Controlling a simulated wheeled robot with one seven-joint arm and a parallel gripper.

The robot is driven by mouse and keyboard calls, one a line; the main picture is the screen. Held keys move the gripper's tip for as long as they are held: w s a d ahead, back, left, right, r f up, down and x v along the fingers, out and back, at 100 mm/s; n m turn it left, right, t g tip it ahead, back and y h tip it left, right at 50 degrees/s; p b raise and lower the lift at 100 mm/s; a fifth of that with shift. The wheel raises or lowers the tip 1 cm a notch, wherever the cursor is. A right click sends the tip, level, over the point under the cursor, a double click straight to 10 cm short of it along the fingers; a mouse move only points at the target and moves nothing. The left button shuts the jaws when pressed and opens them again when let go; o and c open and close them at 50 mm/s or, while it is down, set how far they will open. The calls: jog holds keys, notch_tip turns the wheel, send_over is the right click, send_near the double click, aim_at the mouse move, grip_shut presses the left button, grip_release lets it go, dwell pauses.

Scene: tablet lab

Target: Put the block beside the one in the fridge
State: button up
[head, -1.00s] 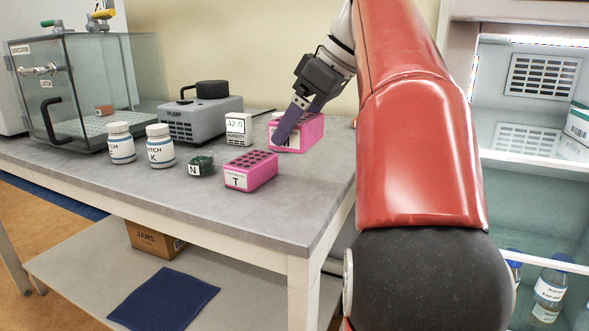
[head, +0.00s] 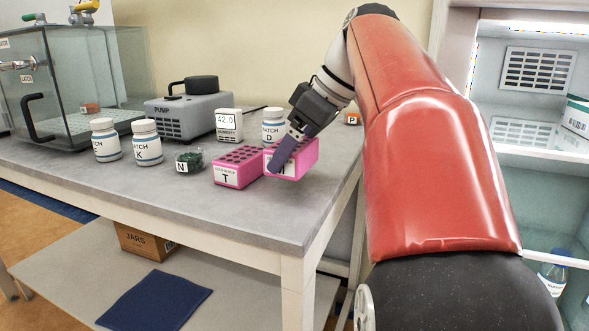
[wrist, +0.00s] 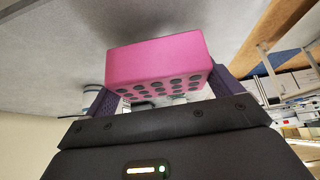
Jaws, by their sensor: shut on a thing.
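My gripper (head: 288,152) is shut on a pink block (head: 299,160) with rows of dark holes and a white label, its letter mostly covered by a finger. The wrist view shows this held block (wrist: 160,62) between both fingers, holes facing the camera. It appears raised a little over the table, close to the right of a similar pink block marked T (head: 235,169); I cannot tell whether they touch. The open fridge (head: 533,115) is at the right edge. A white box with a green label (head: 577,115) sits on its shelf. No pink block shows inside; part is out of frame or behind my arm.
Bottles K (head: 147,144) and D (head: 272,128), a small dark-green item N (head: 188,162), a humidity display (head: 229,122), a pump (head: 187,115) and a glass chamber (head: 75,100) stand on the grey table (head: 270,215). An orange item P (head: 352,118) is behind my arm.

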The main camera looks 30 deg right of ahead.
jog(key=shift+f, duration=1.5)
jog(key=shift+f, duration=0.15)
jog(key=o, duration=0.9)
jog(key=shift+c, duration=0.2)
